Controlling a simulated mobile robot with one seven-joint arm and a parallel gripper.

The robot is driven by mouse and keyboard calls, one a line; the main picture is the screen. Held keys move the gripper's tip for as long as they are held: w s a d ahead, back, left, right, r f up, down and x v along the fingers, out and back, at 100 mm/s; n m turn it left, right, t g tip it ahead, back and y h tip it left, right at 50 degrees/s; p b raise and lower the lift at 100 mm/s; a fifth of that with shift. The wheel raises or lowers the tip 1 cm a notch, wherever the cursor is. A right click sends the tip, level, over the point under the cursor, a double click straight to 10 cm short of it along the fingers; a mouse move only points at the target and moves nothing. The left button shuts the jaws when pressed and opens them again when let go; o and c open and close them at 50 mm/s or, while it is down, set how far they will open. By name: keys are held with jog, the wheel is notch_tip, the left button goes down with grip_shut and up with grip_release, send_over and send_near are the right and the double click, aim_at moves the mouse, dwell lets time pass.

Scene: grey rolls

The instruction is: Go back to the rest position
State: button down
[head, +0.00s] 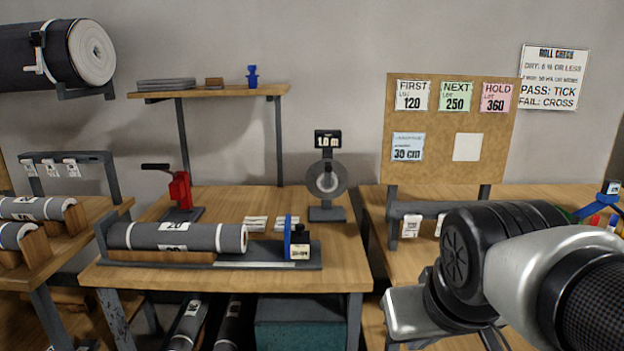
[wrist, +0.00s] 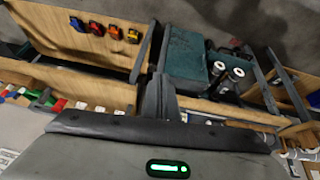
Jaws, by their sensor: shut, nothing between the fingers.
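My gripper (wrist: 158,88) shows in the wrist view, its dark fingers together and pointing up in the picture from the wide grey gripper body with a green light. Nothing is held between the fingers. In the head view my arm comes in from the lower right, bent, in front of the right-hand table. The fingers cannot be made out in the head view.
A grey roll (head: 175,237) lies in a cradle on the middle table (head: 345,270). A red clamp tool (head: 180,190) and a round gauge (head: 327,180) stand behind it. A pinboard (head: 430,165) rises behind my arm. More rolls (head: 30,208) lie at left.

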jog(key=s+r+p, duration=0.3)
jog(key=r+p, duration=2)
jog(key=p, duration=0.1)
jog(key=shift+a+r+m, duration=0.25)
jog(key=shift+r+m, duration=0.15)
